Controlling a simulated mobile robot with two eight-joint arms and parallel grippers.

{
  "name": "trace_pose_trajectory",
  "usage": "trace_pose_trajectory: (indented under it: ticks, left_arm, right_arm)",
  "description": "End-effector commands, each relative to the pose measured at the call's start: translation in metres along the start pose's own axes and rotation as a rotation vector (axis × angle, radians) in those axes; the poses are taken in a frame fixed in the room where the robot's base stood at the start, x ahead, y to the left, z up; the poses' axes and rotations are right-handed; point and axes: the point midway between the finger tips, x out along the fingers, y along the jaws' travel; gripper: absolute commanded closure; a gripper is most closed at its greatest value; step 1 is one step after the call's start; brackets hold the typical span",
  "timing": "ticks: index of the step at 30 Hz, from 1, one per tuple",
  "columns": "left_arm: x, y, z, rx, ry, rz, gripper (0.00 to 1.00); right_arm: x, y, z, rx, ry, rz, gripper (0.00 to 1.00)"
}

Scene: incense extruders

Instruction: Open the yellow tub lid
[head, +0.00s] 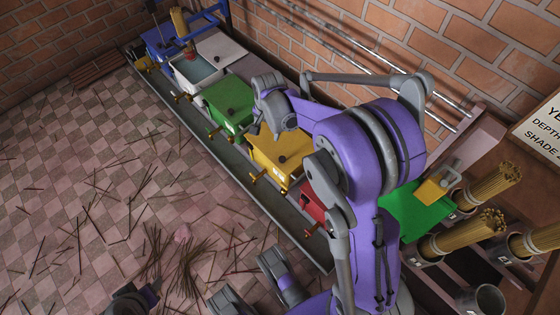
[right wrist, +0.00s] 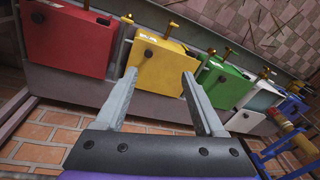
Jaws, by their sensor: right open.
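The yellow tub (head: 268,148) stands in the row between the green and red tubs. Its yellow lid lies flat on top and looks closed, with a dark round knob (head: 282,158) on it. In the right wrist view the yellow lid (right wrist: 160,68) lies beyond my fingertips, its knob between them in the picture. My right gripper (head: 276,124) is open and empty, above the tub's back left part in the head view; the fingers (right wrist: 160,78) show spread in the right wrist view. Whether they touch the lid cannot be told.
The green tub (head: 228,100) and red tub (head: 313,204) flank the yellow one. White (head: 207,62) and blue tubs stand farther along. Brass spouts stick out over a grey trough (head: 235,165). A brick wall (head: 470,40) rises close behind. Bundled sticks (head: 490,185) stand at the right.

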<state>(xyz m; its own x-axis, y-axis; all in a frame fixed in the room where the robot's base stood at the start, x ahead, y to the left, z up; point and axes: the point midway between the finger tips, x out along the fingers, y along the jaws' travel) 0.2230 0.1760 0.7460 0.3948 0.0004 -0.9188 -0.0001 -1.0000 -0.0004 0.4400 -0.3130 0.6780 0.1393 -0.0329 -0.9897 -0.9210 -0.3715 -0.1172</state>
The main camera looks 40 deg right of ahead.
Motion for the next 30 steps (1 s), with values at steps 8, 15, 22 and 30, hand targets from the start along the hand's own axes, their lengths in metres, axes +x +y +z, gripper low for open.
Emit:
trace_pose_trajectory:
  ticks: [8,15,22,30]
  left_arm:
    - [0.070,0.000,0.021,0.000,-0.023,0.000,0.51]
    - [0.085,0.000,0.025,0.000,-0.027,0.000,0.51]
    - [0.092,0.000,0.026,0.000,-0.028,0.000,0.51]
    - [0.102,0.000,0.029,0.000,-0.027,0.000,0.51]
  right_arm:
    - [0.175,0.007,-0.069,0.402,-0.039,0.100,0.29]
    - [0.228,0.017,-0.088,0.547,-0.047,0.133,0.29]
    - [0.257,0.021,-0.087,0.557,-0.048,0.135,0.29]
    - [0.307,0.026,-0.083,0.555,-0.048,0.134,0.29]
